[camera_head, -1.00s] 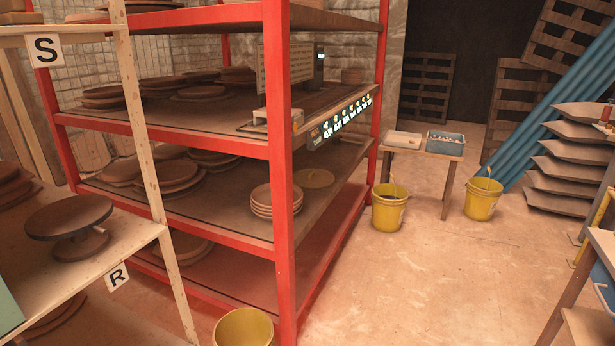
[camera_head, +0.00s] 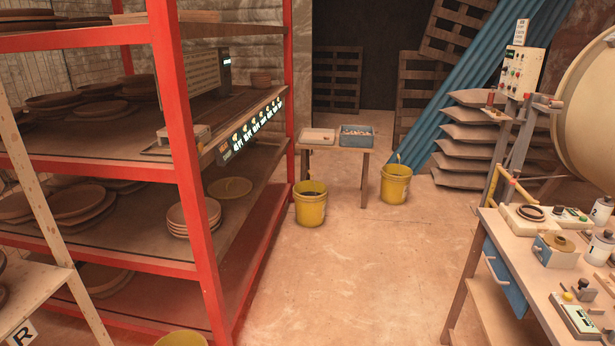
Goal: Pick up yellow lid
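A flat yellowish round disc, which looks like the yellow lid (camera_head: 229,187), lies on the middle shelf of the red rack, just right of a stack of brown plates (camera_head: 193,217). It appears to lie flat, apart from the stack. Neither of my grippers shows in the head view.
The red rack (camera_head: 190,180) fills the left, with a front post. Yellow buckets stand on the floor, one (camera_head: 310,205) by a small table (camera_head: 336,148), another (camera_head: 396,184) to its right. A workbench (camera_head: 520,236) with instruments stands at right. The middle floor is clear.

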